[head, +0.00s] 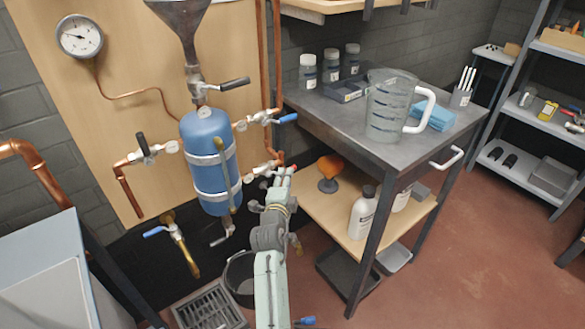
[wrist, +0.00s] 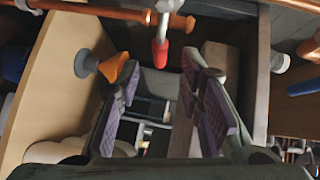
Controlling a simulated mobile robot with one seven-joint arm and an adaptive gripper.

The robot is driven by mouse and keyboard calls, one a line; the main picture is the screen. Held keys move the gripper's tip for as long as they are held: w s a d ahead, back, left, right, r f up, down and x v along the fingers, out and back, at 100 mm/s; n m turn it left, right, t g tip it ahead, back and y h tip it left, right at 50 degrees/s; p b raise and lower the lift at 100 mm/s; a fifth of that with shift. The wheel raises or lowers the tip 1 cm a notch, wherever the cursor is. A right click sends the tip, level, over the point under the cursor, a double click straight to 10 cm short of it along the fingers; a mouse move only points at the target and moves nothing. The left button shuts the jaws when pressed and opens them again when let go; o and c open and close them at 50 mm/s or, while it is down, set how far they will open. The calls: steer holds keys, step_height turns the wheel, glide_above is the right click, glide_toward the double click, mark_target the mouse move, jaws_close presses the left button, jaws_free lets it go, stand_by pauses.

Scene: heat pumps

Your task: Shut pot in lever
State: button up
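The blue pot (head: 211,155) hangs upright against the wooden panel, with pipes and several levers around it. A lever with a red grip (head: 268,173) sits at its lower right by my gripper (head: 283,180). In the wrist view, this red lever (wrist: 160,52) points down from a copper pipe, beyond the gap between my fingers. My gripper (wrist: 165,88) is open there, with purple pads apart and nothing between them. Other levers are a black one (head: 142,145) at left, a blue one (head: 288,118) at right and a black one (head: 235,84) above. No label shows which is pot in.
A metal table (head: 335,115) with a measuring jug (head: 388,105) stands at right. Its lower shelf (head: 335,220) holds an orange-and-grey object (head: 329,172) and white bottles (head: 362,212). A bucket (head: 240,278) and floor drain (head: 208,307) lie below the pot. Red floor at right is clear.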

steer(key=p+x, duration=0.1)
steer(key=x, duration=0.5)
steer(key=shift+w, duration=0.25)
steer(key=shift+c, duration=0.6)
jaws_close()
steer(key=shift+f, duration=0.1)
